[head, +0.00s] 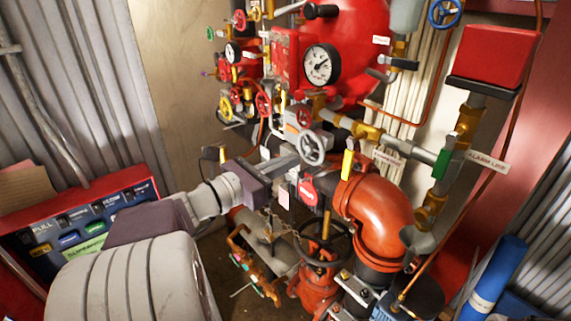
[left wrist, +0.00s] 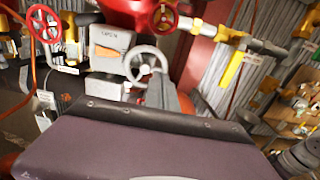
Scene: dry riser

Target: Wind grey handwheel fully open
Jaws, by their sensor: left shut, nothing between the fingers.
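The grey handwheel (head: 311,147) is a small spoked wheel near the middle of the head view, in front of the red pipework. It also shows in the left wrist view (left wrist: 146,62), upper middle, with its rim and hub visible. My left gripper (head: 297,160) comes in from the left and is shut with nothing between its fingers. Its fingertips lie at the lower left of the wheel in the head view. In the left wrist view the finger (left wrist: 163,90) overlaps the wheel's lower rim. I cannot tell whether they touch. My right gripper is not in view.
A yellow lever (head: 348,163) and a thick orange pipe elbow (head: 378,208) are close at the right. A black handwheel (head: 326,241) is below. Space around the wheel is crowded.

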